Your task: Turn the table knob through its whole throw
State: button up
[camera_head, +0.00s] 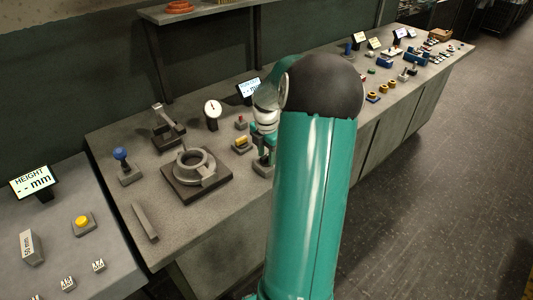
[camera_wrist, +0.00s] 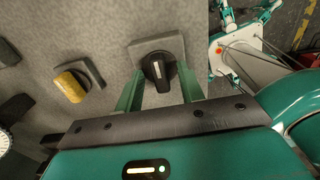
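The table knob (camera_wrist: 160,74) is black with a white pointer line and sits on a grey square plate (camera_wrist: 147,44) in the wrist view. Its pointer line runs roughly up and down in that picture. My gripper (camera_wrist: 159,82) is open, with one green finger on each side of the knob. A gap shows between the knob and each finger, so neither seems to touch it. In the head view the knob is hidden behind my green arm.
A yellow knob (camera_wrist: 70,86) on a grey plate is close by; it also shows in the head view (camera_head: 241,140). A round casting (camera_head: 194,167) on a dark plate, a dial gauge (camera_head: 212,109) and a blue-topped lever (camera_head: 121,155) stand farther left.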

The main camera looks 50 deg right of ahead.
grip_shut()
